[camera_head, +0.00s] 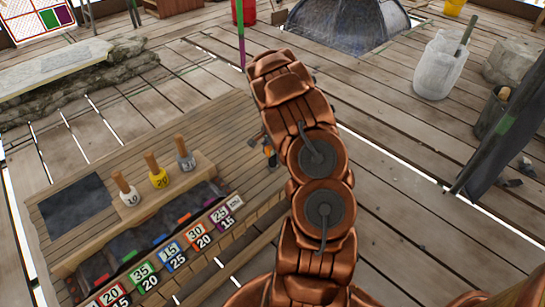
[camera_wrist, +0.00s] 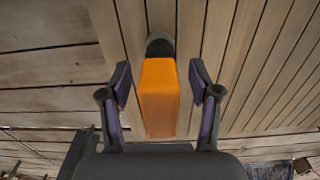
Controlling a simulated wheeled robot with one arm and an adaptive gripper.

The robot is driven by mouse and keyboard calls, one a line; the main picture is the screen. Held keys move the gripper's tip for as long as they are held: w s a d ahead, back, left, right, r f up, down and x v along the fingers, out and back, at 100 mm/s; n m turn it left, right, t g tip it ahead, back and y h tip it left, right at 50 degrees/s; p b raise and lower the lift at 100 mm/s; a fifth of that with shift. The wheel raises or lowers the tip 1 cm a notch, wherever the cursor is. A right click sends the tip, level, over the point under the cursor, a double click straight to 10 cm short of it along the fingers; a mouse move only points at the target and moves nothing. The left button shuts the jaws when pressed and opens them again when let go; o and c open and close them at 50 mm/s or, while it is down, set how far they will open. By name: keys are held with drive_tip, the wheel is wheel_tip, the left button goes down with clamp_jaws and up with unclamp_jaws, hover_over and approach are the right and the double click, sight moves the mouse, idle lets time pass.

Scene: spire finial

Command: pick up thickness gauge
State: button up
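The thickness gauge appears to be the orange block-shaped item with a dark rounded end (camera_wrist: 160,90) in the wrist view. My gripper (camera_wrist: 160,82) is open, with one finger on each side of the orange body and a visible gap at both sides. Its near end is close to my gripper's palm. In the head view a small orange and dark piece (camera_head: 270,155) shows at the right end of the wooden bench, just left of my arm. My arm hides most of the gripper there.
Open plank floor (camera_head: 400,160) lies right of my arm.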

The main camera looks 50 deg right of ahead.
clamp_jaws()
idle(0.3)
